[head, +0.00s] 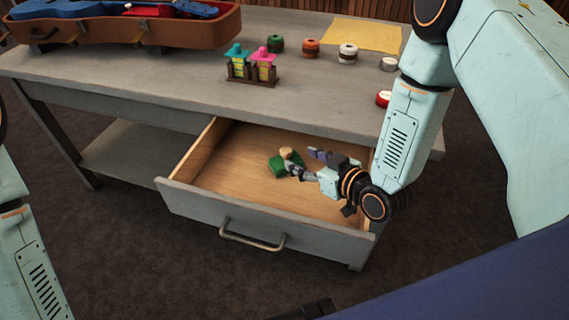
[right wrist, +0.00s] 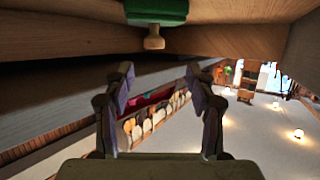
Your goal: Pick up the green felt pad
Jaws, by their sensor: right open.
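The green felt pad (head: 277,167) lies inside the open drawer, with a pale wooden knob on it. My right gripper (head: 303,162) is open and reaches into the drawer just right of the pad, close to the knob. In the right wrist view, the pad (right wrist: 157,10) and its knob (right wrist: 154,40) show at the top edge, beyond the fingertips. The open fingers (right wrist: 158,80) have nothing between them. Whether a finger touches the pad cannot be told. My left gripper is out of view.
The drawer (head: 275,209) is pulled out of the grey workbench (head: 190,85); its wooden walls surround my right gripper. On the bench top are an instrument case (head: 165,35), a small rack with teal and pink items (head: 251,68), several spools and a yellow cloth (head: 365,35).

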